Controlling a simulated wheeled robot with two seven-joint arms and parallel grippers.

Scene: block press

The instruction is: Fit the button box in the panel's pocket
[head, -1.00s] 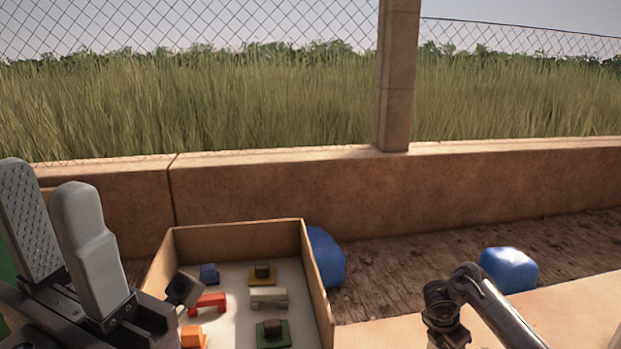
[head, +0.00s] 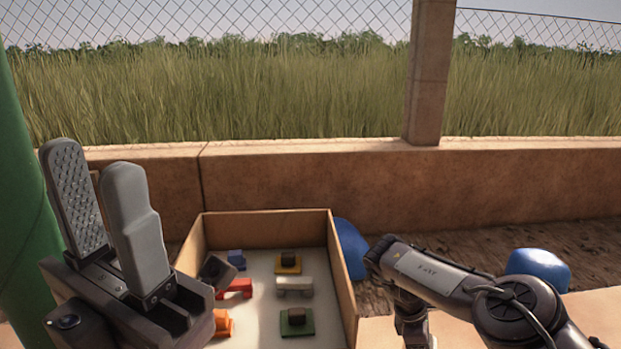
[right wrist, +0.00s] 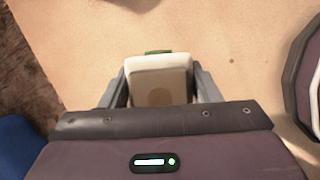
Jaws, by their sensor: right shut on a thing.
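In the right wrist view my right gripper (right wrist: 160,88) is shut on a cream box (right wrist: 160,66) with a round brownish spot on its near face, which looks like the button box. A green edge (right wrist: 158,52) shows just beyond it. The box is held over a tan surface; its height above it I cannot tell. In the head view my right arm reaches in from the right, and its gripper and the box are not seen. My left gripper (head: 104,195) is raised at the left with its fingers apart and nothing between them. I cannot make out the panel's pocket.
Blue rounded objects (head: 537,268) lie beyond. A low wall (head: 300,178) runs behind; a green post (head: 20,230) stands left.

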